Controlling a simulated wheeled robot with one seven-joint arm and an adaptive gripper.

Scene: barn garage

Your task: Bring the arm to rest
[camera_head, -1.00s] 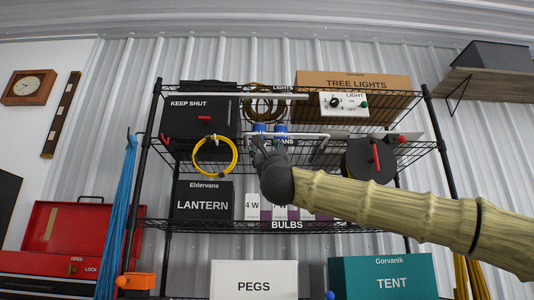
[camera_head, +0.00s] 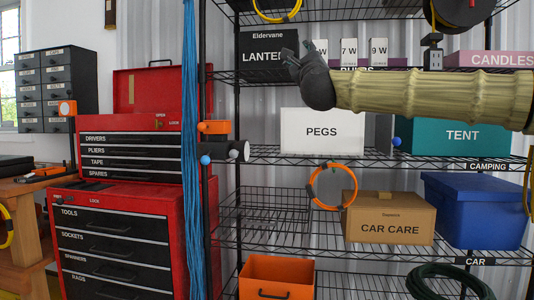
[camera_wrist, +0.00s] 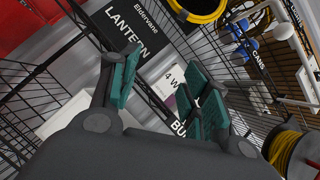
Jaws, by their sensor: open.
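My gripper (camera_head: 294,62) is at the end of my outstretched arm, in front of the wire shelf that holds the black LANTERN box (camera_head: 262,58) and the small bulb boxes (camera_head: 349,52). In the wrist view my gripper (camera_wrist: 160,95) has its teal finger pads well apart, with nothing between them. The LANTERN box (camera_wrist: 130,28) and a white bulb box (camera_wrist: 170,80) show beyond the fingers. My arm crosses the head view from the right, above the white PEGS box (camera_head: 322,132).
The shelf rack's wire edges (camera_head: 360,160) are close to my arm. A teal TENT box (camera_head: 460,136) stands below my arm at right. Lower down are a CAR CARE carton (camera_head: 390,218) and a blue bin (camera_head: 474,212). A red tool chest (camera_head: 112,235) stands at left.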

